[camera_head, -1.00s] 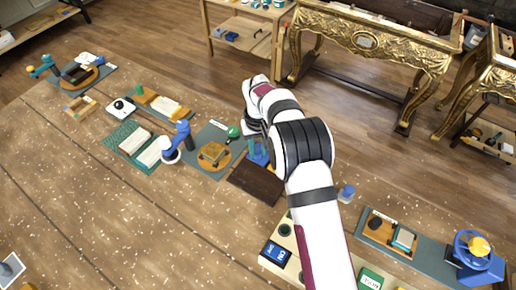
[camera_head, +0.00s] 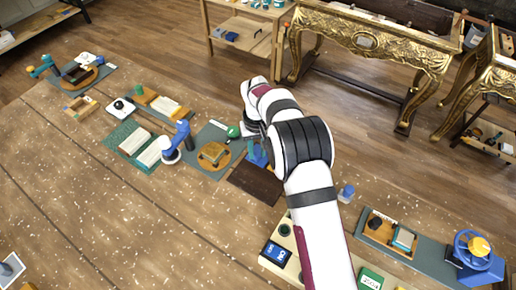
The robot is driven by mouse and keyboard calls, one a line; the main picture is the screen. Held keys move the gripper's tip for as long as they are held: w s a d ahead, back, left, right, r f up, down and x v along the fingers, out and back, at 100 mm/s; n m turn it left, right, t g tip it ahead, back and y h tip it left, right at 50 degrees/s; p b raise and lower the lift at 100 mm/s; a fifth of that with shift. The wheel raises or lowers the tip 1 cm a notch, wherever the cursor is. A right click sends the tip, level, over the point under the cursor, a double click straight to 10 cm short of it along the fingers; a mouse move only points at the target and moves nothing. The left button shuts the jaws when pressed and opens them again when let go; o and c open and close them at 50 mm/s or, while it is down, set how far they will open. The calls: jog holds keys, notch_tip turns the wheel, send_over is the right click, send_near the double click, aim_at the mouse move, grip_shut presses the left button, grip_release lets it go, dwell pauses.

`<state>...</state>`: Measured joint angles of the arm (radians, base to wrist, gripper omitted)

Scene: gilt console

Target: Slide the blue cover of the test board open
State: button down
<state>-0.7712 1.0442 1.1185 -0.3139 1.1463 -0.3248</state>
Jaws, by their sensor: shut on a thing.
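My gripper (camera_head: 254,130) is at the far end of my white arm, in the middle of the head view, mostly hidden by the wrist and elbow. It points down at a blue part (camera_head: 259,155) beside a dark brown board (camera_head: 256,184). This looks like the blue cover of the test board, and my gripper appears shut on it. The fingertips and the contact are not clear. My arm hides the right side of the board, so I cannot tell how far the cover is open.
A grey mat with a round wooden piece (camera_head: 222,160) and a green ball (camera_head: 233,132) lie just left of my gripper. A blue lamp-like tool (camera_head: 180,135) stands farther left.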

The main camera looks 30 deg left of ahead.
jog(key=s, duration=0.8)
jog(key=shift+s, duration=0.3)
jog(key=c, duration=0.7)
grip_release()
jog(key=shift+o, duration=0.2)
notch_tip(320, 180, up, 16)
jog(key=shift+f, duration=0.1)
